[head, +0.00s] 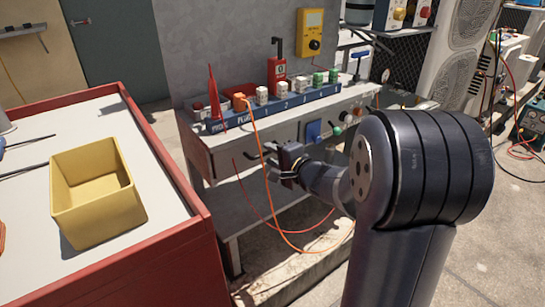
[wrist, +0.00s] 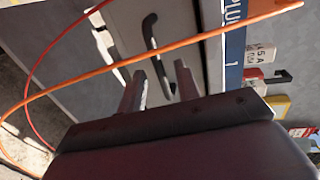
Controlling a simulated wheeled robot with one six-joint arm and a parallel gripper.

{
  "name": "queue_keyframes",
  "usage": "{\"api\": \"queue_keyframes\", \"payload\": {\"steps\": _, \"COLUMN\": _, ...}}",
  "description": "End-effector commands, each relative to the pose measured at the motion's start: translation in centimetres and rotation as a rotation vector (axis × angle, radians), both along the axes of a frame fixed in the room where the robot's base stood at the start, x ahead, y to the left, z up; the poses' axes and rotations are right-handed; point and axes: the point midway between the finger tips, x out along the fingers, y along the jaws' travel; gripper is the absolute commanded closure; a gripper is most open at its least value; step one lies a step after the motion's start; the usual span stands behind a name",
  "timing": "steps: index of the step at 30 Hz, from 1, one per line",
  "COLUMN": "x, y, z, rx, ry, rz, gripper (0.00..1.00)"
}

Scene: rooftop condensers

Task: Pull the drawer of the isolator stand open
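The isolator stand (head: 222,157) is a grey metal bench with a blue labelled strip of plugs and switches along its top. Its drawer front (head: 232,150) looks flush with the stand. In the wrist view the drawer's black bar handle (wrist: 151,32) stands out from the grey front, just beyond the fingertips. My gripper (head: 277,162) is in front of the drawer. In the wrist view its two fingers (wrist: 157,76) are apart with nothing held between them. The handle's near end lies close to the gap; I cannot tell whether they touch.
An orange cable (head: 255,135) hangs from the strip and crosses the wrist view near the fingers; a red cable (wrist: 40,62) hangs beside it. A red-edged cart (head: 165,232) with a yellow bin (head: 95,210) stands at left. A condenser unit (head: 462,60) is at right.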

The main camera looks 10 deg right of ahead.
Motion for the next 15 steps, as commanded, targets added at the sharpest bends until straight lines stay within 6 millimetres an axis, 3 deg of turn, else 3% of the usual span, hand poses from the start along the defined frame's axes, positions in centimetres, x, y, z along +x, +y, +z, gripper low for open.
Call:
{"api": "queue_keyframes", "payload": {"steps": 9, "x": 0.24, "y": 0.08, "z": -0.01, "rx": 0.0, "ry": 0.0, "rz": -0.001, "gripper": 0.69}}
{"api": "queue_keyframes", "payload": {"steps": 15, "x": 0.22, "y": 0.07, "z": -0.01, "rx": 0.0, "ry": 0.0, "rz": -0.001, "gripper": 0.86}}
